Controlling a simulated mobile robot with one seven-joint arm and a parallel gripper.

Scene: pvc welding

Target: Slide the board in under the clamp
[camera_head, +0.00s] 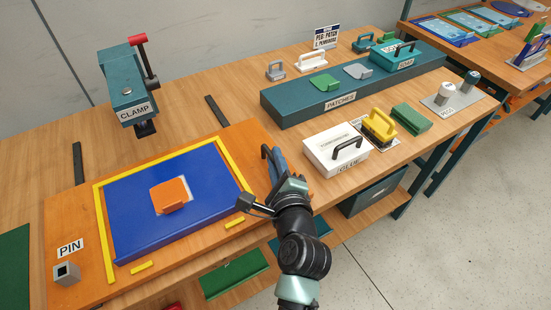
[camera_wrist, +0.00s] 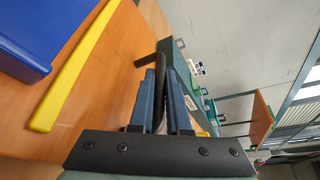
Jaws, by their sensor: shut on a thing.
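The orange-brown board (camera_head: 75,220) lies flat on the wooden bench. A blue panel (camera_head: 125,205) framed by yellow strips lies on it, with an orange patch (camera_head: 170,196) near its middle. The teal clamp (camera_head: 126,85) with a red-knobbed lever stands at the back left. Its dark foot (camera_head: 145,129) appears beyond the board's far edge, with bare bench between them in the picture. My gripper (camera_head: 273,165) is at the board's right edge, shut on its dark handle. In the wrist view the blue fingers (camera_wrist: 162,90) close around the dark handle (camera_wrist: 146,72).
Two dark strips (camera_head: 77,163) (camera_head: 217,112) lie on the bench behind the board. A grey pin block (camera_head: 66,273) sits on the board's front left corner. The white glue box (camera_head: 337,148) and teal patches rack (camera_head: 300,108) stand to the right.

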